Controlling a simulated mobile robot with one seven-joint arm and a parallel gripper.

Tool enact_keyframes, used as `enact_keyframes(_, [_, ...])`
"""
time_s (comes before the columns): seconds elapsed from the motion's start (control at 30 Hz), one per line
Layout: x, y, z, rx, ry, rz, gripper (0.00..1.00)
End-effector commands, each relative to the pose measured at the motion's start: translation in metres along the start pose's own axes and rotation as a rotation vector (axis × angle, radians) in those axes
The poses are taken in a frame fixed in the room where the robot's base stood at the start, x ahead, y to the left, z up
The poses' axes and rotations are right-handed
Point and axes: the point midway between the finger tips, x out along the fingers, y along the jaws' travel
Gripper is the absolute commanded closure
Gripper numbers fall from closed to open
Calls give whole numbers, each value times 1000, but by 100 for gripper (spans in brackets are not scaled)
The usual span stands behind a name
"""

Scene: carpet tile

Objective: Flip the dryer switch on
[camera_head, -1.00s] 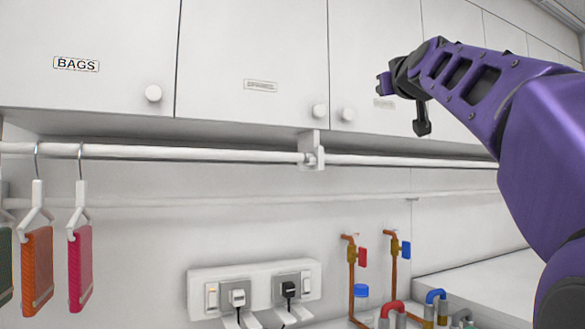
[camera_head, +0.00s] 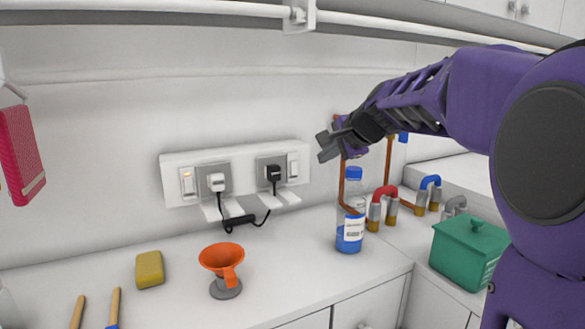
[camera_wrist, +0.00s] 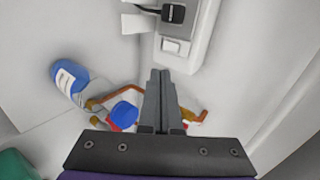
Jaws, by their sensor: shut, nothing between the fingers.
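A white socket panel (camera_head: 235,172) is on the back wall with two switched sockets. I cannot tell which switch is the dryer's. My gripper (camera_head: 325,147) is shut and empty, just right of the panel. In the wrist view my shut fingertips (camera_wrist: 160,73) point toward the right switch (camera_wrist: 172,46), apart from it. The black plug (camera_wrist: 174,13) is beyond.
Copper pipes (camera_head: 391,175) and a blue-capped bottle (camera_head: 350,228) stand below my gripper. The counter also holds an orange funnel (camera_head: 222,261), a yellow sponge (camera_head: 150,269) and a green box (camera_head: 468,249). A white rail (camera_head: 200,9) runs above. Cords hang below the panel.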

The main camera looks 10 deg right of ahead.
Motion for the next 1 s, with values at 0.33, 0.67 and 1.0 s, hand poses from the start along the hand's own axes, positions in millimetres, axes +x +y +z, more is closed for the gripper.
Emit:
enact_keyframes(0.33, [37, 6, 4, 31, -16, 11, 100])
enact_keyframes(0.67, [105, 6, 5, 28, -15, 10, 100])
enact_keyframes(1.0, [135, -12, 4, 26, -11, 8, 100])
